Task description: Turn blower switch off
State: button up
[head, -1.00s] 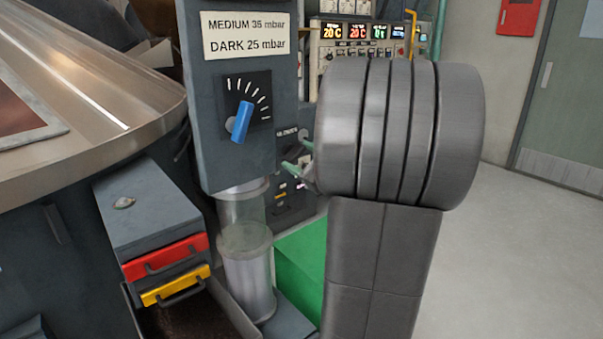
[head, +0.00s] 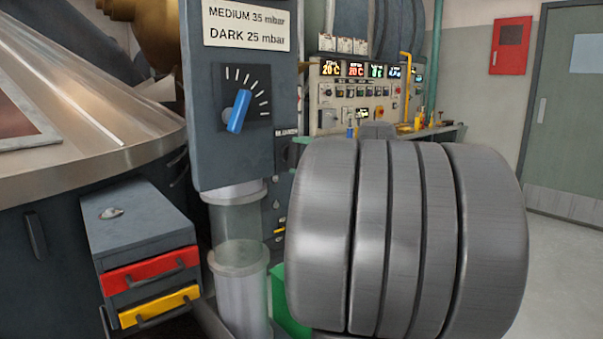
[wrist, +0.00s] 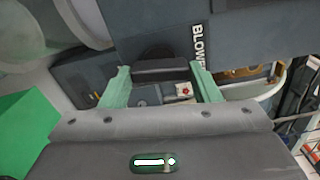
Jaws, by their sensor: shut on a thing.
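The panel with the blower lettering (wrist: 197,45) fills the top of the wrist view. The dark blower switch (wrist: 162,73) stands out from it, between the green fingers of my gripper (wrist: 159,69). My gripper is shut on the switch, one finger on each side. The switch's exact on or off position is hard to read from this angle. In the head view my grey arm hides the gripper and most of the blower panel; only a bit of its label (head: 287,132) shows.
A dark column with a blue dial knob (head: 239,111) stands left of my arm, above a clear cylinder (head: 238,230). Red (head: 150,270) and yellow (head: 158,305) handled drawers are at lower left. A control panel with lit displays (head: 365,90) is behind. Open floor lies at right.

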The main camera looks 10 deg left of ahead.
jog(key=shift+f+n+b, duration=0.15)
jog(key=shift+n+b, duration=0.65)
jog(key=o, duration=1)
jog(key=shift+d, duration=0.1)
jog(key=p+v, duration=0.1)
jog(key=v, duration=1.2)
jog(key=shift+s+d, duration=0.2)
jog(key=shift+s, duration=0.05)
jog(key=shift+a, duration=0.1)
